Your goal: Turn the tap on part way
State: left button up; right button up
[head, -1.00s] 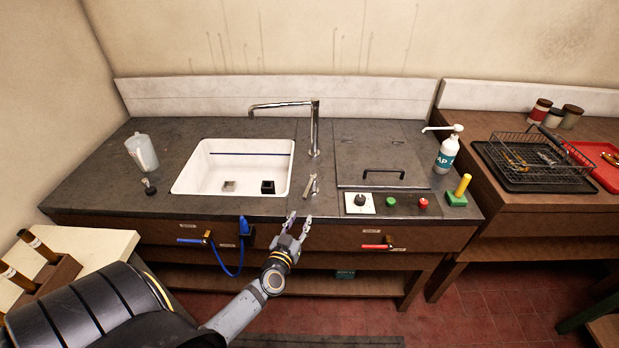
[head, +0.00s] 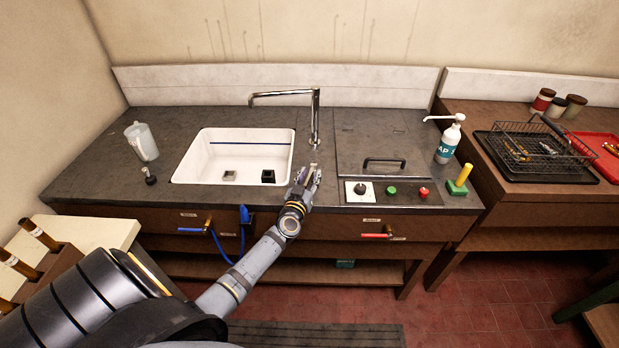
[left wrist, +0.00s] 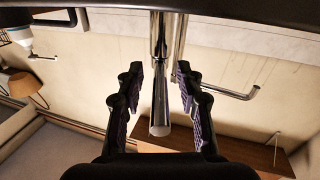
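The chrome tap (head: 315,118) stands behind the right end of the white sink (head: 190,158). Its spout (head: 280,95) reaches left over the sink, and no water shows under it. In the left wrist view, the chrome lever (left wrist: 160,105) points between the two fingers of my left gripper (left wrist: 156,85). The fingers are open, with a gap on each side of the lever. My right gripper is not in view.
A control panel (head: 375,200) with a knob and two buttons lies right of the gripper, before a hatch with a black handle (head: 384,161). A clear jug (head: 142,141) stands left of the sink. A soap bottle (head: 448,143) stands at right.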

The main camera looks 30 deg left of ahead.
pick_arm(q)
jog(key=shift+c, duration=0.6)
grip_shut()
